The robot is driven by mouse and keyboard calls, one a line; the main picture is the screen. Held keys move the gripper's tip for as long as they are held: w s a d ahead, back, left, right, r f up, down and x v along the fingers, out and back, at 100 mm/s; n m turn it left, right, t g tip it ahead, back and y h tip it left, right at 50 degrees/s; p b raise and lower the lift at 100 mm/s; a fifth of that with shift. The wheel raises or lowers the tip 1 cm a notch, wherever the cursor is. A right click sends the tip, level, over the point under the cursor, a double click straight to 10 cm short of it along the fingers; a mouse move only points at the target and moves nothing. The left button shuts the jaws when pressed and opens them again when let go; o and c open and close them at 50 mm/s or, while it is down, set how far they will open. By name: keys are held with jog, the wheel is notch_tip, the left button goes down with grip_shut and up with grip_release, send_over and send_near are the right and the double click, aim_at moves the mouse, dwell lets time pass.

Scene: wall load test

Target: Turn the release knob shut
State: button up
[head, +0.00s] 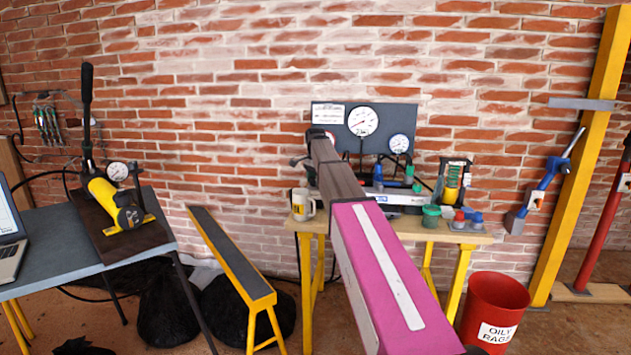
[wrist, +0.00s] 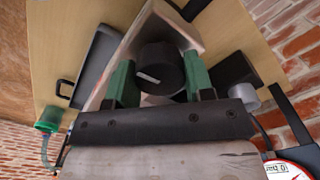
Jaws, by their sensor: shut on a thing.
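In the wrist view, my gripper (wrist: 161,80) has two green fingers, one on each side of a dark round knob (wrist: 158,65). The fingers are shut on the knob. The knob has a pale mark near its lower edge and sits in front of a pale block-like body over a wooden tabletop. I take it for the release knob. In the head view my own arm covers the gripper and the knob, so neither shows clearly there.
The wooden table (head: 455,236) bears a mug (head: 302,205), a green tub (head: 431,217) and other small items. A dark gauge panel (head: 340,125) stands behind. A yellow hand pump (head: 118,208) is on the left table. A red bin (head: 494,305) stands at the right.

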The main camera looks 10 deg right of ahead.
jog(key=shift+m, duration=0.4)
jog(key=o, duration=0.9)
jog(key=shift+o, duration=0.2)
notch_tip(320, 180, up, 11)
jog(key=shift+f, duration=0.1)
